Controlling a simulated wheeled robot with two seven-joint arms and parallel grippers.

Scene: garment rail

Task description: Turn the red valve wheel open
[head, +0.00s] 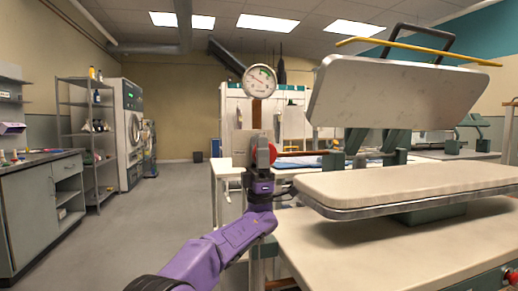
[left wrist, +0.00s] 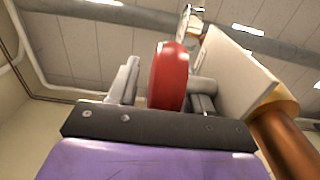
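The red valve wheel (head: 265,153) is on a pipe fitting near the middle of the head view, seen nearly edge-on. In the left wrist view the red wheel (left wrist: 168,76) stands upright between my gripper's two grey fingers. My left gripper (head: 262,172) is just below the wheel in the head view, pointing up. In the left wrist view my left gripper (left wrist: 165,92) looks open around the wheel, with a small gap on the left side. Whether the right finger touches the wheel is unclear. My right gripper is not in view.
A round pressure gauge (head: 260,81) is above the wheel. A copper-coloured pipe (left wrist: 284,135) and a pale plate (left wrist: 232,70) are close on the right in the wrist view. A large garment press (head: 400,185) stands at right. The floor (head: 150,205) at left is clear.

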